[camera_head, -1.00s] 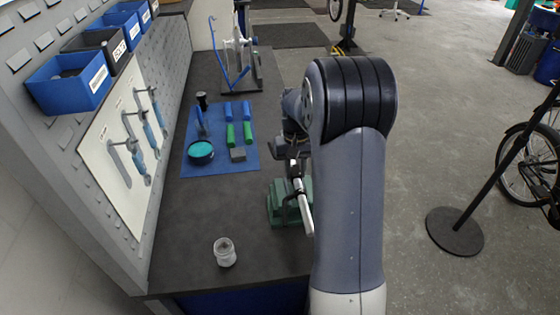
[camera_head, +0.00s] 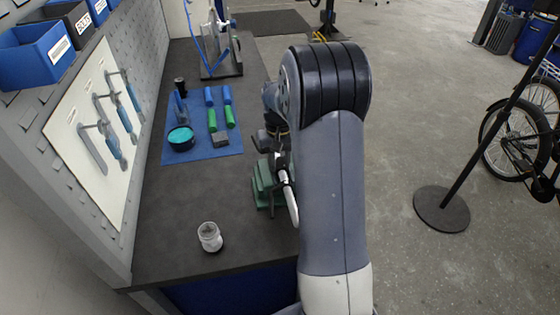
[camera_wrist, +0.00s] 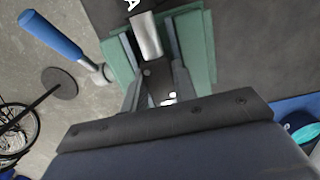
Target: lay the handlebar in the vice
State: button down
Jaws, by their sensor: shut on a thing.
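The green vice (camera_head: 262,187) stands at the bench's right edge, partly hidden by my arm. In the wrist view, the vice (camera_wrist: 201,45) lies just ahead of my gripper. The handlebar shows as a pale, bent bar (camera_head: 292,206) beside and over the vice. Its silver tube (camera_wrist: 147,38) appears between the vice's dark jaws in the wrist view. My gripper (camera_wrist: 157,82) is shut on the handlebar, close above the vice. I cannot tell whether the bar touches the jaws' bottom. A blue grip (camera_wrist: 52,36) with a silver end sticks out to the left; its attachment is unclear.
A glass jar (camera_head: 210,237) stands on the near bench. Behind the vice lies a blue mat (camera_head: 208,151) with grips and a teal-topped tin (camera_head: 181,138). A tool board (camera_head: 90,130) borders the left. A stand base (camera_head: 442,209) and bicycle (camera_head: 520,140) occupy the floor right.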

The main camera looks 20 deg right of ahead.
jog(key=shift+s+f, duration=0.3)
jog(key=shift+f, duration=0.15)
dwell(0.6)
jog(key=c, duration=1.3)
grip_release()
jog(key=shift+o, duration=0.6)
jog(key=shift+r, duration=0.15)
jog(key=shift+o, duration=0.6)
notch_tip(320, 180, up, 11)
jog(key=w+b, duration=0.1)
jog(key=shift+w+r, duration=0.15)
jog(key=shift+w, duration=0.05)
jog(key=shift+d, duration=0.1)
jog(key=f, duration=0.7)
jog(key=s+f+p, duration=0.1)
jog(key=f, duration=0.3)
jog(key=shift+f, duration=0.1)
jog(key=shift+w+r+p, duration=0.1)
jog(key=shift+r+p, duration=0.2)
jog(key=shift+r, duration=0.1)
